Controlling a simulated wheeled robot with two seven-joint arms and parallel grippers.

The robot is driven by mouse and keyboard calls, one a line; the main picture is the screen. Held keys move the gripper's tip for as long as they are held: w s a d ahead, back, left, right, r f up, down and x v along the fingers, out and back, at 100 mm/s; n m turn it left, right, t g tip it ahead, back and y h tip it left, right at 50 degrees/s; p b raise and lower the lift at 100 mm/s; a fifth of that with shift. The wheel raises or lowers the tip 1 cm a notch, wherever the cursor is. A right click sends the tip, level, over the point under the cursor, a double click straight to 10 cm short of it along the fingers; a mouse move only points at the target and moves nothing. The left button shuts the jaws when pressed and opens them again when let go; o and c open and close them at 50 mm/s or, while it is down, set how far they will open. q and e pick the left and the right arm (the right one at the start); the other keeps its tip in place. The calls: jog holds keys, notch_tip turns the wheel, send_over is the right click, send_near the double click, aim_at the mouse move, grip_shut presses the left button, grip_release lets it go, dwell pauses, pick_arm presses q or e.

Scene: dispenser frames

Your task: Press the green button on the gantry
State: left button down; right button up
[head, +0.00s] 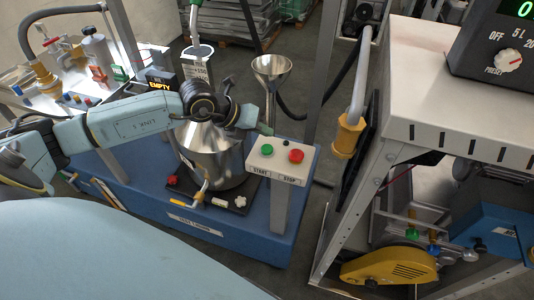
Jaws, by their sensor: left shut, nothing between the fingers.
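The green button (267,150) sits on the left of a cream control box (282,162) on a grey post, above a label reading START. A red button (296,156) is on the same box, to the right, above a label reading STOP. My left arm reaches in from the left, and my left gripper (262,128) is shut and empty. Its tip is just behind and left of the green button in the picture. I cannot tell whether it touches the box. My right gripper is not in view.
A metal can (214,160) stands behind my left wrist on the blue base (240,225). A steel funnel (271,68) stands behind the control box. A white cabinet (430,85) with a hose and a yellow nozzle (348,135) is on the right.

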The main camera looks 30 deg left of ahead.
aim_at(263, 150)
pick_arm(q)
jog(key=shift+f+b, duration=0.7)
jog(key=shift+f, duration=0.85)
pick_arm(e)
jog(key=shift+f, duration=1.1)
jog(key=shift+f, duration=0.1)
pick_arm(q)
jog(key=shift+f, duration=0.4)
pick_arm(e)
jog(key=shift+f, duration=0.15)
pick_arm(q)
jog(key=shift+f+b, duration=0.5)
jog(key=shift+b, duration=0.05)
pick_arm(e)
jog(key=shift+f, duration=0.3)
pick_arm(q)
jog(key=shift+r, duration=0.1)
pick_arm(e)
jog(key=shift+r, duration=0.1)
pick_arm(q)
jog(key=shift+r+p, duration=0.8)
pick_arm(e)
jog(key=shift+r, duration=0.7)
pick_arm(q)
notch_tip(263, 150, up, 5)
jog(key=p, duration=0.4)
jog(key=shift+r, duration=0.1)
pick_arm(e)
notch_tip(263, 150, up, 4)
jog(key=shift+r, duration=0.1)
